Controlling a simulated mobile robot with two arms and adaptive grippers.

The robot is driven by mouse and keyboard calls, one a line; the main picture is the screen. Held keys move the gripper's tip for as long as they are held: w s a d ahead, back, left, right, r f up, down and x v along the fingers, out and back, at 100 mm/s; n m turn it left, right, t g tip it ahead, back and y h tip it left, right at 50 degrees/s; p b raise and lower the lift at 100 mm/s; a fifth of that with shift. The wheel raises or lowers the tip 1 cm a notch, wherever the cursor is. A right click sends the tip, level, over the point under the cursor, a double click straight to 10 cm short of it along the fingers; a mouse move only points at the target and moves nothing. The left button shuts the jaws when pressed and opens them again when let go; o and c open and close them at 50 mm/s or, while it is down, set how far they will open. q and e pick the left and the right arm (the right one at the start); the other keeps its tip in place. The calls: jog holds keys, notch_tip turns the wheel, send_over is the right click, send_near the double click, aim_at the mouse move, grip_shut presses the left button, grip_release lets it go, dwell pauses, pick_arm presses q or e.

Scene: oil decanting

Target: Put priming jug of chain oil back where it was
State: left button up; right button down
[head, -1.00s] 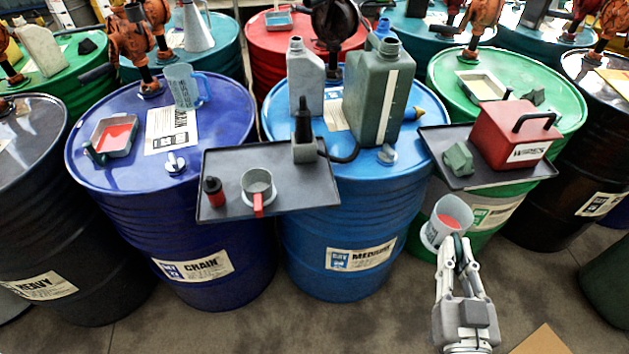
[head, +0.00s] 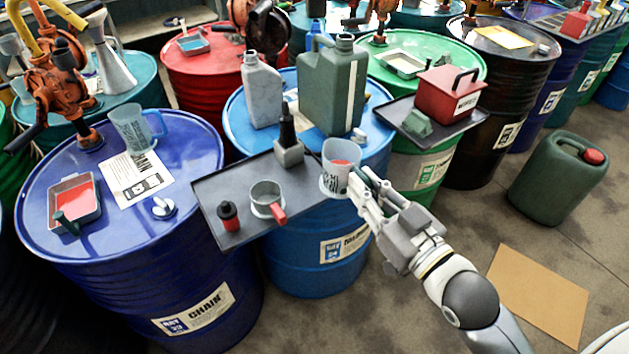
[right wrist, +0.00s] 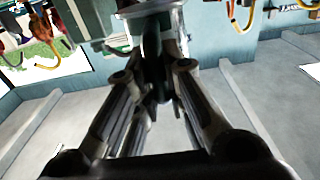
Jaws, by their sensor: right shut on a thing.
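A pale translucent measuring jug (head: 337,177) with red liquid inside is held upright by my right gripper (head: 358,184), which is shut on its handle side. In the head view the jug overlaps the right end of the dark tray (head: 232,184) in front of the medium-oil drum; I cannot tell how high above the tray it is. The blue chain drum (head: 110,285) stands left of it. A bluish jug (head: 132,131) stands on that drum. In the right wrist view the fingers (right wrist: 155,62) converge at the top, the jug mostly hidden there. My left gripper is not in view.
The tray carries a red-capped small bottle (head: 228,216), a metal cup with a red handle (head: 266,200) and a dark-spouted oiler (head: 287,150). A green canister (head: 332,92) stands behind. A red wipes box (head: 450,92) is at right. Floor at lower right holds cardboard (head: 540,298).

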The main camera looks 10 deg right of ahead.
jog(key=w+b, duration=0.1)
jog(key=b, duration=0.1)
jog(key=w+f+b, duration=0.1)
jog(key=w+b, duration=0.1)
jog(key=w+f+b, duration=0.1)
jog(key=b, duration=0.2)
jog(key=shift+w+a+f, duration=0.15)
jog(key=shift+w+a, duration=0.15)
jog(key=shift+a, duration=0.1)
jog(key=w, duration=0.1)
jog(key=w+p, duration=0.1)
jog(key=w, duration=0.1)
jog(key=shift+w+a+f, duration=0.15)
jog(key=shift+w+f, duration=0.05)
jog(key=shift+f, duration=0.2)
jog(key=w+f, duration=0.6)
jog(key=shift+a+f, duration=0.3)
jog(key=shift+a, duration=0.1)
notch_tip(320, 180, down, 3)
jog(key=shift+r, duration=0.1)
jog(key=shift+s, duration=0.1)
jog(key=shift+f, duration=0.2)
